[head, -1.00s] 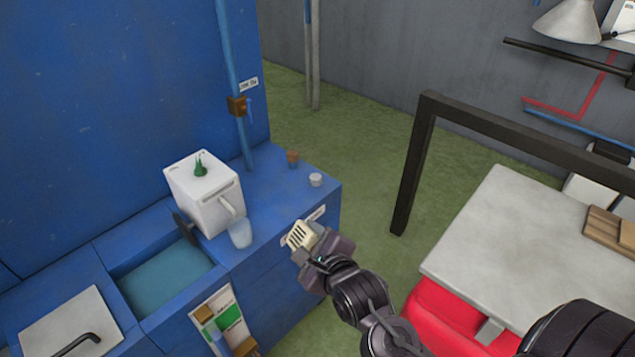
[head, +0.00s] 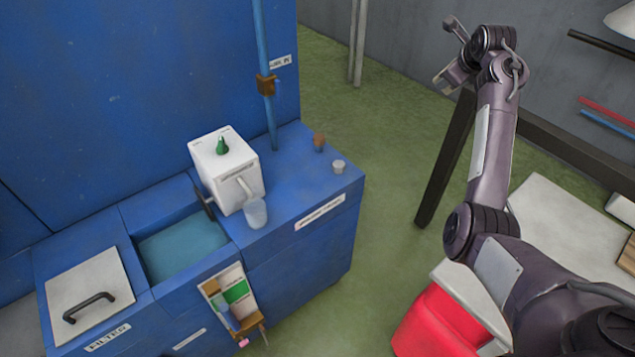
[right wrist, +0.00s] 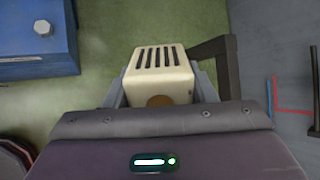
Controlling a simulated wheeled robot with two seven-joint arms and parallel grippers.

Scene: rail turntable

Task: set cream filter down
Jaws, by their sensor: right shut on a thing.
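The cream filter (right wrist: 158,68), a small slotted block, sits between the fingers of my right gripper (right wrist: 163,88) in the right wrist view. The fingers are shut on its two sides, with its slotted face showing and a round brown spot below the slots. In the head view my right gripper (head: 456,58) is raised at the upper right, above the floor and near a dark frame. The filter cannot be made out there. My left gripper is not in view.
A blue counter (head: 300,185) carries a white box (head: 225,165), a clear cup (head: 255,212) and two small pots. It has a basin (head: 183,248) and a lidded "FILTER" hatch (head: 88,290). A dark frame (head: 445,165) and pale table (head: 550,215) stand right.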

